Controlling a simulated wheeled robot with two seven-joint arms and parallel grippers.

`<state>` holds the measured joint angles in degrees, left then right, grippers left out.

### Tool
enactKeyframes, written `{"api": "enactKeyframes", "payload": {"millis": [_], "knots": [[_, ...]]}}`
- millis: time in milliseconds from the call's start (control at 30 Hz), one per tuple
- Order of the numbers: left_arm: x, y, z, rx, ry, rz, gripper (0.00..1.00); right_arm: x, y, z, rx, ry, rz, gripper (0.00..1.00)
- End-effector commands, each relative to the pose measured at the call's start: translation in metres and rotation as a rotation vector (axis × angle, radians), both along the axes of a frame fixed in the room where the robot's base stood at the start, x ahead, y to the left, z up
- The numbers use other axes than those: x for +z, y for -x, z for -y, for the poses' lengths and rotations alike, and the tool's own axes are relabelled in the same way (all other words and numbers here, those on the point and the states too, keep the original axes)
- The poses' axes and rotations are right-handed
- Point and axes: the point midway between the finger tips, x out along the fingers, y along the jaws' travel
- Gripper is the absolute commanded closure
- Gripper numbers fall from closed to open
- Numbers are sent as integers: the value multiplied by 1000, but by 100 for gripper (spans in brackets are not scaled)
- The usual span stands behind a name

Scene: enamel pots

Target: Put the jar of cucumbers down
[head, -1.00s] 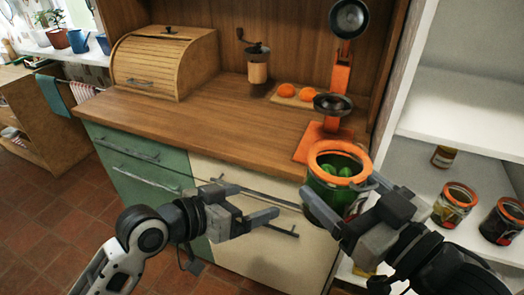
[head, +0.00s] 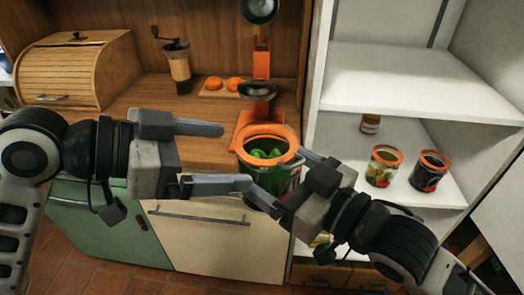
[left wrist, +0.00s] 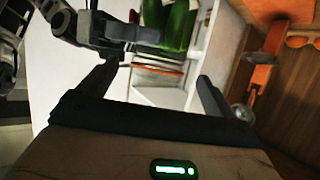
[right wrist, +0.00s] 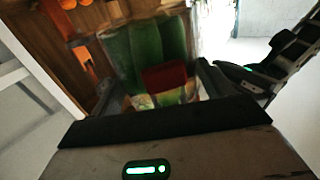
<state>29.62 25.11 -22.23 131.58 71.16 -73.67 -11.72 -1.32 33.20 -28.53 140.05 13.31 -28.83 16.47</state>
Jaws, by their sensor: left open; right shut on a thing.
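The jar of cucumbers (head: 272,165) is a clear jar with an orange rim and green cucumbers inside. It is in front of the counter's edge in the head view. My right gripper (head: 280,190) is shut on the jar. The jar also fills the middle of the right wrist view (right wrist: 150,55), with a red patch on its side. My left gripper (head: 222,158) is open and empty, to the left of the jar, with its fingers pointing towards it. Part of the jar shows at the top of the left wrist view (left wrist: 180,25).
A wooden counter (head: 200,145) holds a bread box (head: 75,70), a coffee grinder (head: 178,65), orange tomatoes on a board (head: 222,92) and an orange scale (head: 262,65). On the right, a white shelf (head: 340,185) bears two orange-lidded jars (head: 383,166) and a small jar (head: 370,124).

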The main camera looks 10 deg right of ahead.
Motion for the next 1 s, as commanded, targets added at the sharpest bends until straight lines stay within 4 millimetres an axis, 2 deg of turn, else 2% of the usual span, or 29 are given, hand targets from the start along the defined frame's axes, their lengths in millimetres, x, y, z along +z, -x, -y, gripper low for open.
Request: {"api": "enactKeyframes", "payload": {"millis": [200, 400, 600, 867, 1000], "knots": [[-16, -11, 39, -2, 5, -3, 9, 5, 0, 0, 1, -6, 12, 80], [-27, -19, 63, 1, 3, -2, 9, 5, 0, 0, 2, -6, 12, 80], [-31, -22, 72, 1, 1, 1, 9, 5, 0, 0, 1, -6, 12, 80], [-31, -22, 73, 2, 1, 1, 9, 5, 0, 0, 2, -6, 12, 80], [-31, -22, 73, 1, 0, -1, 48, 5, 0, 0, 1, -6, 12, 80]]}}
